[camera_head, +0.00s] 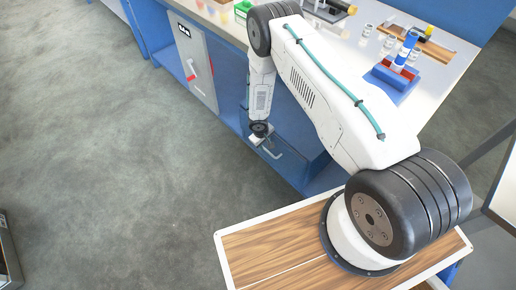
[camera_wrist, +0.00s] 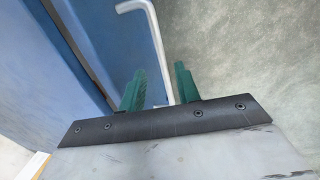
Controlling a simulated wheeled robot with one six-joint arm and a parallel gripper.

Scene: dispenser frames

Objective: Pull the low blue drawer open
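The low blue drawer (camera_head: 297,158) is under the workbench, partly hidden by my arm. In the wrist view its blue front (camera_wrist: 112,40) fills the upper left, with a dark seam along it. I cannot tell whether it stands slightly out. Its pale bar handle (camera_wrist: 155,35) is bent at the top end and runs down between the two green fingers of my gripper (camera_wrist: 160,85). The fingers are apart, with a visible gap between the left finger and the bar. In the head view my gripper (camera_head: 264,141) is low at the drawer's handle (camera_head: 272,152).
A grey cabinet door (camera_head: 194,62) with a red handle is left of my arm. The workbench top (camera_head: 350,55) holds a blue and red stand (camera_head: 395,75), small jars and a green box (camera_head: 242,9). The grey floor (camera_head: 120,150) before the drawer is clear.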

